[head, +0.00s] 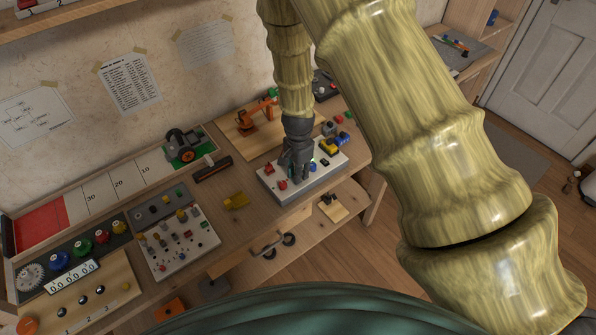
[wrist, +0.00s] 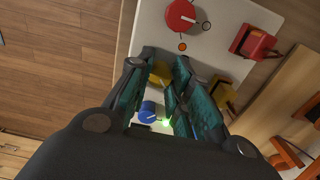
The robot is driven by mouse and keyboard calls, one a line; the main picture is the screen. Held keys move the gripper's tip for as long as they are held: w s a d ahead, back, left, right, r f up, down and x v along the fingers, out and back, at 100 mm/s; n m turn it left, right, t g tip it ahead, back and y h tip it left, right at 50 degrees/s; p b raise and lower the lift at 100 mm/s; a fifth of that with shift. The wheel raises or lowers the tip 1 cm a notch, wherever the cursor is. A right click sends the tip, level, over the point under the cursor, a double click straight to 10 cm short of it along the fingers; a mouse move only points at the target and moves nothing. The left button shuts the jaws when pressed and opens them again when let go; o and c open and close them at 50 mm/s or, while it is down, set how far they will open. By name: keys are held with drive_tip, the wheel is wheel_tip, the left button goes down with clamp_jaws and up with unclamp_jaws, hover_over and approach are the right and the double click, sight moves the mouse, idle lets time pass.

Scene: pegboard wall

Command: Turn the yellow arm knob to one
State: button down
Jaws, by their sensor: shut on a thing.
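The control box (head: 300,190) is a pale panel on the bench. My gripper (head: 297,175) reaches down onto it from above. In the wrist view my gripper (wrist: 163,62) has its two fingers on either side of the yellow knob (wrist: 160,72) and is shut on it. The knob shows only partly between the fingers. I cannot read its pointer or marks. A red knob (wrist: 181,15) with a white pointer lies beyond the fingertips. A blue knob (wrist: 147,112) shows between the fingers, beside a lit green light (wrist: 166,122).
A red part (wrist: 255,43) and a yellow part (wrist: 222,92) stand on the box, the yellow one close to the right finger. An orange toy arm (head: 258,112) stands on a wooden board behind.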

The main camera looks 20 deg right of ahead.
drive_tip(key=shift+w, duration=0.1)
idle(0.3)
drive_tip(key=c, duration=1.3)
unclamp_jaws()
drive_tip(key=shift+o, duration=0.2)
wheel_tip(320, 180, up, 12)
drive_tip(key=s+d+f+n+h, duration=0.1)
drive_tip(key=s+d+f+n, duration=0.25)
drive_tip(key=s+f, duration=0.7)
drive_tip(key=s+f+n+b, duration=0.1)
drive_tip(key=s+f+n, duration=0.4)
drive_tip(key=s, duration=0.8)
drive_tip(key=s+f+n+y+b, duration=0.1)
drive_tip(key=s+f+n, duration=0.4)
drive_tip(key=s+f, duration=0.6)
drive_tip(key=shift+s, duration=1)
